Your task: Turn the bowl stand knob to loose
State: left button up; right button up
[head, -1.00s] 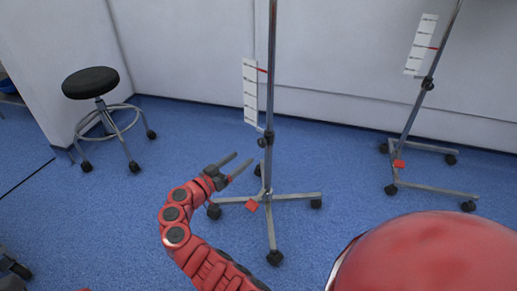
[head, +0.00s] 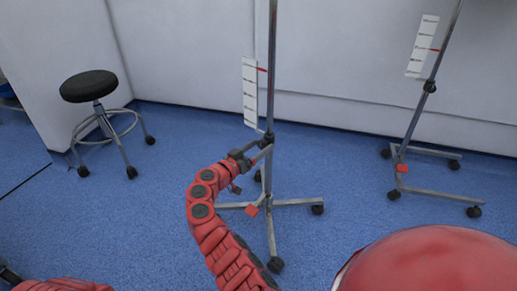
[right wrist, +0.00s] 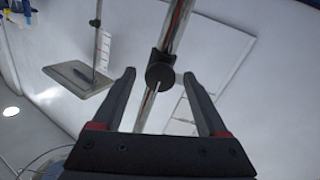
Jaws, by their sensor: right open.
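A chrome stand pole (head: 272,60) rises from a wheeled base, with a white scale card (head: 250,92) and a red mark on it. The dark round knob (right wrist: 160,74) sits on a collar on the pole; in the head view this collar (head: 268,138) shows just above my gripper. My right gripper (head: 261,149) is open, close to the pole at knob height. In the right wrist view its two fingers lie on either side of the knob, with gaps visible; whether the tips reach past it I cannot tell. My left gripper is not in view.
A second similar stand (head: 420,110) with its own scale card stands at the right. A black-topped wheeled stool (head: 89,86) stands at the left by the white wall. Blue floor lies open between the stool and the stand.

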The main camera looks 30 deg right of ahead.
grip_shut()
